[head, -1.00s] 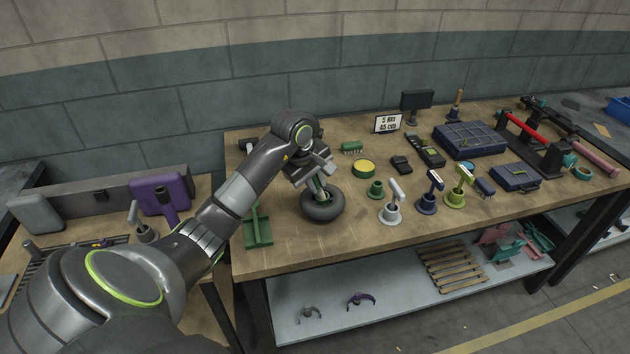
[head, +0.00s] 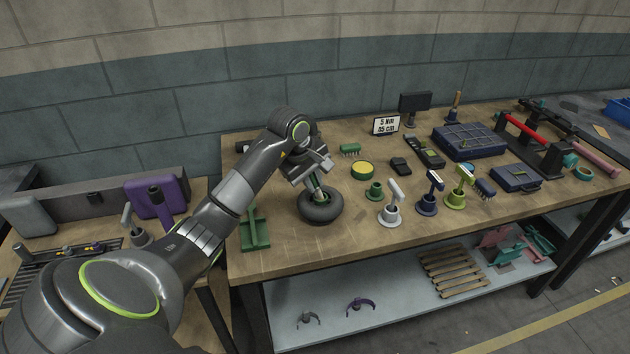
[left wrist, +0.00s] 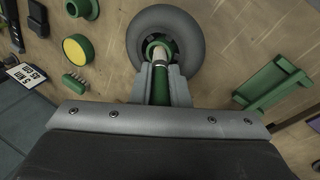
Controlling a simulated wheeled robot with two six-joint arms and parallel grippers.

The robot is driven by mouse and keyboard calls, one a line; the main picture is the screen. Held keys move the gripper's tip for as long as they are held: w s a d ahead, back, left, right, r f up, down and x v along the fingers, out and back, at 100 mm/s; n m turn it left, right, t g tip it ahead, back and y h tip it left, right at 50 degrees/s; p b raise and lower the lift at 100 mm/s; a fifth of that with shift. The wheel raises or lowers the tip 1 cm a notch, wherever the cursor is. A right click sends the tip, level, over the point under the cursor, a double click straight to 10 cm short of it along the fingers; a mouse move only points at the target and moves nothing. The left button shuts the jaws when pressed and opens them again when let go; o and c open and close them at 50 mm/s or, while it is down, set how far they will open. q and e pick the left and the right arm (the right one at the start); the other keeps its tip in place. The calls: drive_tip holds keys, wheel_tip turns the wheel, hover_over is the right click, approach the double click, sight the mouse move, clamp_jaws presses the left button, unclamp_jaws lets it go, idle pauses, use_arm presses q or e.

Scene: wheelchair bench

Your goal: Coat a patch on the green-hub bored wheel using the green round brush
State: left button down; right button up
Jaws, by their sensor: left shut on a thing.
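The green-hub wheel (head: 323,212) lies flat on the workbench, its grey tyre around a green hub. In the left wrist view the tyre (left wrist: 198,38) shows just beyond my fingertips. My left gripper (head: 314,174) is over the wheel, shut on the green round brush. The brush's green handle (left wrist: 160,88) shows between the fingers (left wrist: 160,75), and its pale tip end points at the hub. The tip overlaps the hub in the view; I cannot tell whether it touches. My right gripper is not in view.
A green cup (head: 374,191) and a yellow-topped green tin (head: 362,170) stand right of the wheel. A green stand (head: 256,235) is at its left. Handled tools in holders, including a white-grey one (head: 390,215), line the front. A sign (head: 386,125) stands behind.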

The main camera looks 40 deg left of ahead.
use_arm(q)
drive_tip(key=shift+s+a, duration=0.35)
drive_tip(key=shift+s, duration=0.05)
drive_tip(key=shift+r+p, duration=1.3)
drive_tip(key=shift+r, duration=1.7)
